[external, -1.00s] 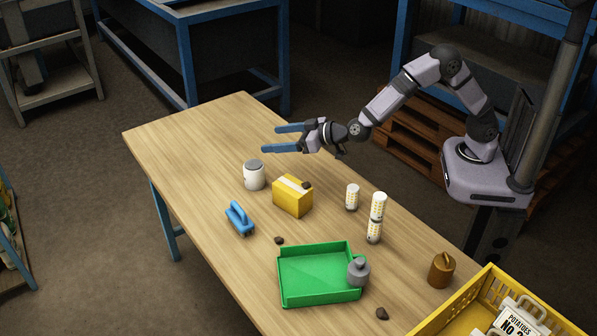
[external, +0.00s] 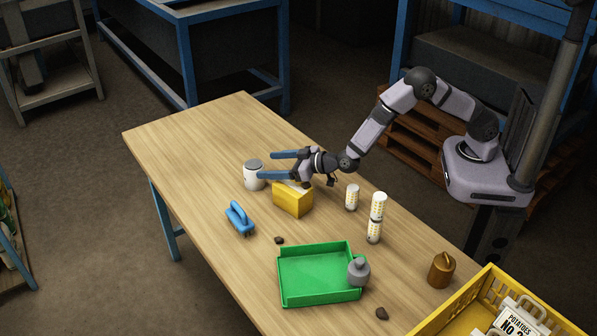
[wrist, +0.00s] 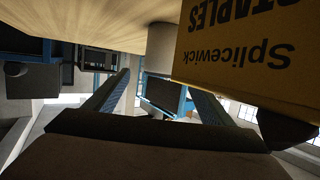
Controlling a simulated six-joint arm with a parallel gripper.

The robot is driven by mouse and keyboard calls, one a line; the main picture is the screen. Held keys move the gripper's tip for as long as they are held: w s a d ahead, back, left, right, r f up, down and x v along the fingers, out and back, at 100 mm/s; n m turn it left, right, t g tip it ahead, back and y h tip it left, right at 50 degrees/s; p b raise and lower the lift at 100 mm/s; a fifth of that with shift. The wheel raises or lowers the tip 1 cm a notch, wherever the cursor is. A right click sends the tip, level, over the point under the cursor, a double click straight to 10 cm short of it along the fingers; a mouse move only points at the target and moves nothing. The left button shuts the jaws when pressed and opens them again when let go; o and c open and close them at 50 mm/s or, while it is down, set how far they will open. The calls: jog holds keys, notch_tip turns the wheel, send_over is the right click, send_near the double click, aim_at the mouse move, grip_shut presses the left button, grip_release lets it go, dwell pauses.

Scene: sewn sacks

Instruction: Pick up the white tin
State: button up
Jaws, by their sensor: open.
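The white tin (external: 253,177) with a grey lid stands upright on the wooden table, left of the yellow box. In the wrist view, which looks upside down, the white tin (wrist: 161,50) shows ahead between the two blue fingers. My gripper (external: 264,165) is open and empty, held low and level, with its blue fingers pointing left toward the tin. The fingertips look close to the tin in the external view; whether they touch it I cannot tell. In the wrist view my gripper (wrist: 160,88) has its fingers wide apart.
The yellow box (external: 291,201) is right beside my gripper and fills the upper right of the wrist view. The table's far left is clear.

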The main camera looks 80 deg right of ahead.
aim_at(260, 165)
jog(key=shift+p+x, duration=0.8)
jog(key=shift+x, duration=1.8)
jog(key=shift+a, duration=0.1)
jog(key=c, duration=1.5)
jog(key=shift+w+r, duration=0.1)
